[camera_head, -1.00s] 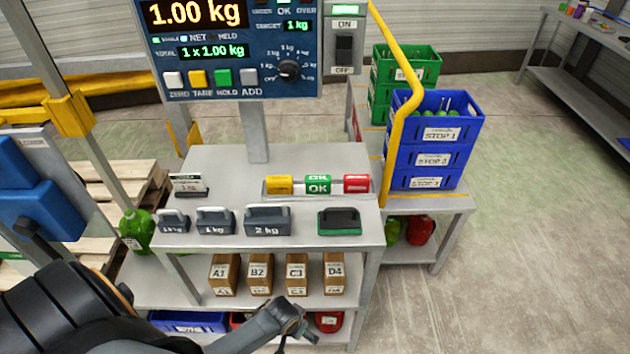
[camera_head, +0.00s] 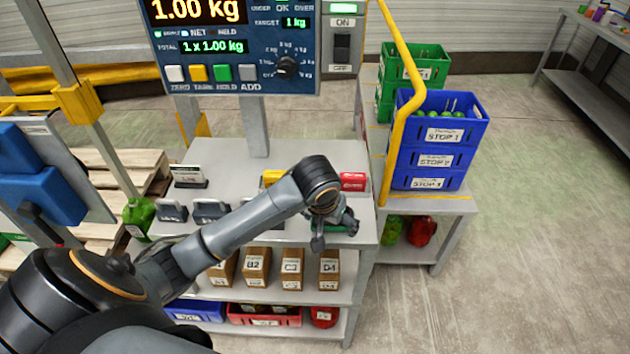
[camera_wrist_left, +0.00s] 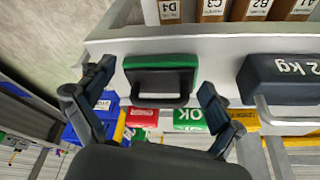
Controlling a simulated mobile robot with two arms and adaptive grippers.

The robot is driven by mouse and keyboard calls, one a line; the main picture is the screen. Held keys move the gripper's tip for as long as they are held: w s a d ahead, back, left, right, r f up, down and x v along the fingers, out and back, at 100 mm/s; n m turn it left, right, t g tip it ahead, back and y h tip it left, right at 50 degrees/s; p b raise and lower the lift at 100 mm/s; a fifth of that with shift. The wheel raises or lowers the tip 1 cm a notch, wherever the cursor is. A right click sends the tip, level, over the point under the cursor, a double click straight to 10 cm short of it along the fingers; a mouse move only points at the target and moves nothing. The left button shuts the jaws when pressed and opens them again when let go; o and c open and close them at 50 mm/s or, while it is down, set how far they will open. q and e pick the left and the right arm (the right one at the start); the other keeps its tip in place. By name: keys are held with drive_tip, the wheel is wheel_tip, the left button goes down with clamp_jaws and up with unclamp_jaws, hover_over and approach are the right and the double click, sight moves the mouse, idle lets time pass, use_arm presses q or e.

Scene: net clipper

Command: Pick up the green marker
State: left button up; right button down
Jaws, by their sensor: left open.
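The green block marked OK (camera_wrist_left: 190,115) shows in the left wrist view, between the red block (camera_wrist_left: 142,117) and the yellow block (camera_wrist_left: 245,118). In the head view my left arm hides it, while the red block (camera_head: 353,181) and part of the yellow block (camera_head: 272,177) show. A green and black block with a handle (camera_wrist_left: 160,63) lies nearer the table's front edge. My left gripper (camera_head: 334,232) is open over this block. In the left wrist view its two fingers (camera_wrist_left: 155,80) are spread on either side of the block, with nothing held. My right gripper is out of view.
Grey handled weights (camera_head: 210,210) stand on the table (camera_head: 240,155) to the left, partly behind my arm. Cartons (camera_head: 292,268) fill the shelf below. A yellow rail (camera_head: 398,130) and stacked blue crates (camera_head: 435,157) stand to the right.

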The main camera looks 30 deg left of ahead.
use_arm(q)
drive_tip(key=w+a+r+n+y, duration=0.2)
drive_tip(key=w+a+r+n, duration=0.4)
drive_tip(key=a+r, duration=0.4)
drive_tip(key=shift+m, duration=0.6)
drive_tip(key=x, duration=0.4)
drive_tip(key=w+p+x, duration=0.1)
drive_tip(key=x, duration=0.3)
drive_tip(key=shift+w, duration=0.15)
drive_tip(key=shift+w+f+p, duration=0.15)
drive_tip(key=shift+f+p, duration=0.15)
drive_tip(key=shift+f, duration=0.15)
drive_tip(key=x, duration=0.1)
drive_tip(key=p+x, duration=0.1)
drive_tip(key=x, duration=0.1)
drive_tip(key=shift+w+d+f, duration=0.15)
drive_tip(key=shift+d+f, duration=0.1)
drive_tip(key=shift+f, duration=0.05)
drive_tip(key=shift+w+a+f, duration=0.1)
drive_tip(key=shift+w+f, duration=0.1)
drive_tip(key=shift+f, duration=0.25)
drive_tip(key=shift+c, duration=0.3)
drive_tip(key=c, duration=1.2)
